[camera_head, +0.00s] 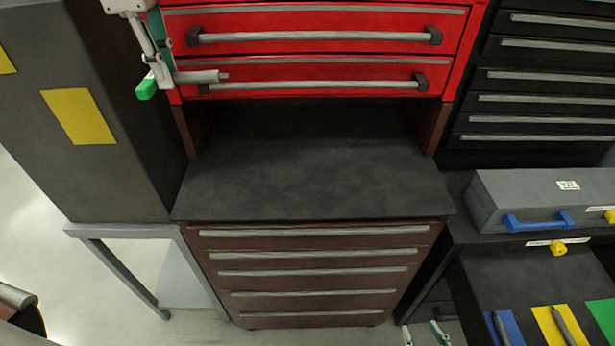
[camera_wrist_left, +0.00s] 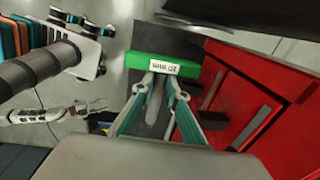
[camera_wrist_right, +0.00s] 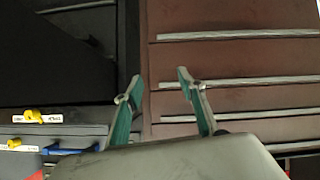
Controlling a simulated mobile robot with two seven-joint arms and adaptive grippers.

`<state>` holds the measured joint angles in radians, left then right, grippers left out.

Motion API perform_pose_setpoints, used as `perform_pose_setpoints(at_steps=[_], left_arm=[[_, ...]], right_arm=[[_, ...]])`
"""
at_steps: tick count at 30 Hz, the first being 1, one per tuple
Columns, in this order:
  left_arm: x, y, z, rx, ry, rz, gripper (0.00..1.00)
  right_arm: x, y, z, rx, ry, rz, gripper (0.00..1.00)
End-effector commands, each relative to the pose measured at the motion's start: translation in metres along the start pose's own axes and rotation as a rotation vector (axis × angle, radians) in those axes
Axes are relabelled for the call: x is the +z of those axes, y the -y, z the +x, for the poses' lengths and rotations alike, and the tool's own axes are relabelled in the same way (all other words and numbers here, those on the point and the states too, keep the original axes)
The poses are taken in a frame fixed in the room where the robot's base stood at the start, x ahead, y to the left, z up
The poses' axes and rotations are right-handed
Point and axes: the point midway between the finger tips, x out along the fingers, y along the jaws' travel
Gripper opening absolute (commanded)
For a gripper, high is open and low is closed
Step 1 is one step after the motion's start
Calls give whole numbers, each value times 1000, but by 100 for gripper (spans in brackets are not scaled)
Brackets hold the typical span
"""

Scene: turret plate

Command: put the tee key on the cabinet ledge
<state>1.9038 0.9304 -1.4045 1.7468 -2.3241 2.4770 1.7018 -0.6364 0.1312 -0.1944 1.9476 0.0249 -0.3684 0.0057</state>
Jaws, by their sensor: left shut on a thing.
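The tee key has a green crossbar labelled 10 mm (camera_wrist_left: 163,66) and a grey shaft, which shows in the head view (camera_head: 205,76). My left gripper (camera_head: 160,72) is shut on the tee key and holds it in front of the red drawers, up and left of the ledge. The cabinet ledge (camera_head: 310,185) is a flat dark surface between the red upper drawers and the brown lower drawers, and it is bare. My right gripper (camera_wrist_right: 152,82) is open and empty before the brown drawers; its fingertips show at the bottom of the head view (camera_head: 424,335).
Red drawers with long handles (camera_head: 315,38) overhang the back of the ledge. A dark cabinet side with yellow patches (camera_head: 78,117) stands left. A grey case with a blue handle (camera_head: 545,195) lies right. Below it are coloured mats (camera_head: 556,328) with tools.

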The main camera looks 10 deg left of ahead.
Motion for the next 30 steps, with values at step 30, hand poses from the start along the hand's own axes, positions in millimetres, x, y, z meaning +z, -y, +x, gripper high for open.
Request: perform_pose_setpoints(at_steps=[30], left_arm=[[1, -22, 167, 6, 2, -1, 0]], right_arm=[[6, 7, -4, -13, 11, 0, 40]])
